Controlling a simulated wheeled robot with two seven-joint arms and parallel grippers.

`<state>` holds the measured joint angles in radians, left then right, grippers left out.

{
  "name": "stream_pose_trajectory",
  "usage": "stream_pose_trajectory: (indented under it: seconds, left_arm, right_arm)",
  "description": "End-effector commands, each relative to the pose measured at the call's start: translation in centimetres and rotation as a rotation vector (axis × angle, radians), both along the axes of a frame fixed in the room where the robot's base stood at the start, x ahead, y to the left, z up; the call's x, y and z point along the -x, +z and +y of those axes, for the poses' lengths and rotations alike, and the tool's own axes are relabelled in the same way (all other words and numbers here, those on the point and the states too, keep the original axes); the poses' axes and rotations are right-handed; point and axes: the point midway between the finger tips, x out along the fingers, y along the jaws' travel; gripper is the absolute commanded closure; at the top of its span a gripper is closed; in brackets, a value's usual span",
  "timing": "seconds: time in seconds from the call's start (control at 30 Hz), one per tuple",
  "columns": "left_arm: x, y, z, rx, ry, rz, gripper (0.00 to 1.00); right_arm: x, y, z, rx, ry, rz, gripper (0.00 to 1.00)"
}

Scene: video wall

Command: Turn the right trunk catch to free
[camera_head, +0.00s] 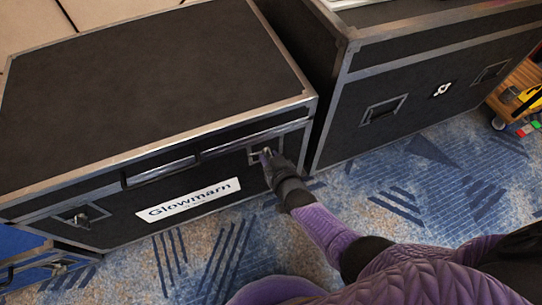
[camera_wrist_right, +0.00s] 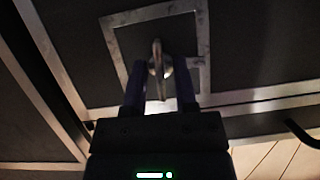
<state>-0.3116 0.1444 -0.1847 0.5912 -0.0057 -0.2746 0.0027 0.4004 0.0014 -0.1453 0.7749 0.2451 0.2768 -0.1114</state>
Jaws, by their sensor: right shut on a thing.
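The black trunk (camera_head: 150,85) with metal edges and a white "Glowmarn" label (camera_head: 188,200) fills the left of the head view. Its right catch (camera_head: 267,150) sits in a recessed metal-framed plate on the front face. My right gripper (camera_head: 267,158) is at this catch, reaching in from the lower right. In the right wrist view the catch's metal knob (camera_wrist_right: 157,62) stands between the two dark fingers of my right gripper (camera_wrist_right: 158,88), which are shut on it. The left catch (camera_head: 82,217) is at the trunk's far left. My left gripper is not in view.
A second black case (camera_head: 420,85) stands close on the right, with recessed handles. A yellow and wooden cart (camera_head: 520,95) is at the right edge. Blue patterned carpet (camera_head: 400,180) lies open in front. A blue item (camera_head: 25,240) is at the lower left.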

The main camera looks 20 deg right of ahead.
Motion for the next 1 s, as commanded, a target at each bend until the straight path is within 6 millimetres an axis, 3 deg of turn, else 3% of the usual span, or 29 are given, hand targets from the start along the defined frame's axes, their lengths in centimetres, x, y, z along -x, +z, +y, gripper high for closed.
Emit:
stream_pose_trajectory:
  seconds: [0.77, 0.8, 1.0]
  left_arm:
    - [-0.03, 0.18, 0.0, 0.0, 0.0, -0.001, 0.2]
    - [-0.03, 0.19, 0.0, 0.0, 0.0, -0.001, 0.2]
    - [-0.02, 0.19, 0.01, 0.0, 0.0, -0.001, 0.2]
  right_arm:
    - [-0.06, 0.03, 0.03, 0.085, -0.001, -0.005, 1.0]
    - [-0.07, 0.04, 0.03, 0.085, -0.001, -0.005, 0.56]
    - [-0.05, 0.04, 0.02, 0.085, -0.001, -0.005, 0.54]
